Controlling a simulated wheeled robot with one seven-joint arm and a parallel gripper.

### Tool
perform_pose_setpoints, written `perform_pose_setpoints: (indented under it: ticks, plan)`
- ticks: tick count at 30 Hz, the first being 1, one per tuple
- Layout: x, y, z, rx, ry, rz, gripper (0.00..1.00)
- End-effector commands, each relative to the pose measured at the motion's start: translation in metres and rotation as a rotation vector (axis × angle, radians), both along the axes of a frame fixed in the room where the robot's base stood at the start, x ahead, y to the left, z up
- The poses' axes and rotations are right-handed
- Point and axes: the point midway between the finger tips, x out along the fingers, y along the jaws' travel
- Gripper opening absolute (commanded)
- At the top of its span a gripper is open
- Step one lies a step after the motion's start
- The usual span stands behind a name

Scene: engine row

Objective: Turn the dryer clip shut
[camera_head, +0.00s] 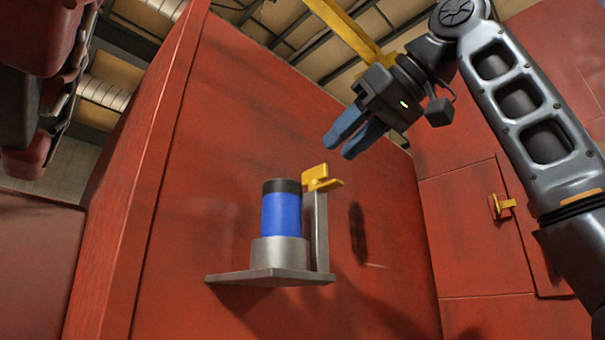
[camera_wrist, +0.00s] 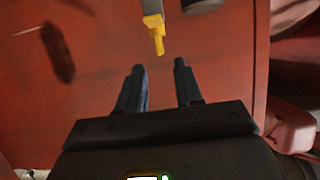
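The dryer is a blue cylinder (camera_head: 282,213) with a black top and a grey base. It stands on a grey shelf bracket (camera_head: 270,277) on a red wall. The yellow clip (camera_head: 320,179) sits at the top of a grey upright post beside the cylinder, and one arm of it sticks out to the right. My gripper (camera_head: 347,139) is above and to the right of the clip, apart from it. In the wrist view the yellow clip (camera_wrist: 154,32) lies ahead of the fingers, roughly in line with the gap between them. The gripper's blue fingers are apart and nothing is between them.
Red machinery (camera_head: 50,70) hangs at the upper left. The wall right of the post is clear apart from a dark mark or shadow (camera_head: 358,233).

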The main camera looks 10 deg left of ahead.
Motion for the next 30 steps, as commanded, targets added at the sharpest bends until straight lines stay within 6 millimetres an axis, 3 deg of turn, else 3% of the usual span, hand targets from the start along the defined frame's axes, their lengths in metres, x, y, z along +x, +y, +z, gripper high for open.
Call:
perform_pose_setpoints:
  ticks: [15,27,30]
  plan:
    - [0.037,0.049,-0.024,-0.003,0.001,0.001,0.35]
    - [0.043,0.056,-0.029,-0.003,0.000,0.001,0.35]
    - [0.043,0.056,-0.029,-0.003,0.000,0.001,0.27]
